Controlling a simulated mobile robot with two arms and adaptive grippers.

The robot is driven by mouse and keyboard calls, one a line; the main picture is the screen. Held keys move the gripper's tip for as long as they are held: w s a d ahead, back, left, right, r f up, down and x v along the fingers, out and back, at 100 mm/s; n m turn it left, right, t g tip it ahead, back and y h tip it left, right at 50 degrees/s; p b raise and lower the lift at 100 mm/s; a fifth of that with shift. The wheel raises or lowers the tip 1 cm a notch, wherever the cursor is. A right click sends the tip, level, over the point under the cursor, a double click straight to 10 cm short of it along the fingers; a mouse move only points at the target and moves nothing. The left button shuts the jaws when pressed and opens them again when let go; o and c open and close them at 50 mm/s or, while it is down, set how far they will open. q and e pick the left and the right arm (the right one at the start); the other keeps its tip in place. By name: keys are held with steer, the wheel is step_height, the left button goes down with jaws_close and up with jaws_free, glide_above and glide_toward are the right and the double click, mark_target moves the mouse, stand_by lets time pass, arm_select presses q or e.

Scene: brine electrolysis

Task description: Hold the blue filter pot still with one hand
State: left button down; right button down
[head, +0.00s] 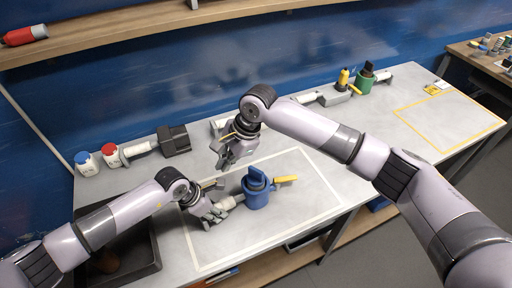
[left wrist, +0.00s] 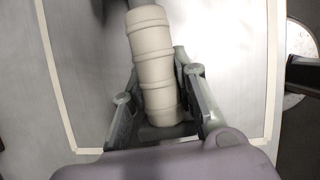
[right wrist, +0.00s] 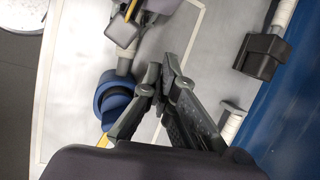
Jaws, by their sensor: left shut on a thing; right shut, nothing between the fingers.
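The blue filter pot (head: 256,196) stands upright inside the white-outlined area of the bench, with a yellow part (head: 285,179) sticking out to its right. My left gripper (head: 213,209) is shut on the pot's pale side handle, left of the pot. The left wrist view shows this ribbed handle (left wrist: 152,65) between the fingers; the pot body is not clear there. My right gripper (head: 221,158) is shut and empty above the bench, behind and left of the pot. In the right wrist view its fingertips (right wrist: 158,76) appear near the blue pot (right wrist: 108,88); contact cannot be told.
A dark block (head: 174,140) with a pale handle and two white bottles, red-capped (head: 111,155) and blue-capped (head: 86,163), stand at the back left. A black tray (head: 150,268) lies front left. A green pot (head: 363,84) stands back right. The yellow-outlined area (head: 450,120) is clear.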

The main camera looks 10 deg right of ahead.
mark_target(256, 170)
steer(key=d+r+h, duration=0.1)
steer(key=d, duration=0.1)
steer(key=d+r+h, duration=0.1)
steer(key=d+h, duration=0.1)
steer(key=d, duration=0.1)
steer(key=w+d+r+h, duration=0.1)
steer(key=d, duration=0.2)
steer(key=shift+r+g+h, duration=0.3)
steer(key=shift+r, duration=0.05)
steer(key=shift+f, duration=2.9)
steer(key=shift+f, duration=0.3)
steer(key=shift+r, duration=2.05)
arm_select(q)
steer(key=c, duration=1.2)
jaws_free()
steer(key=v, duration=1.2)
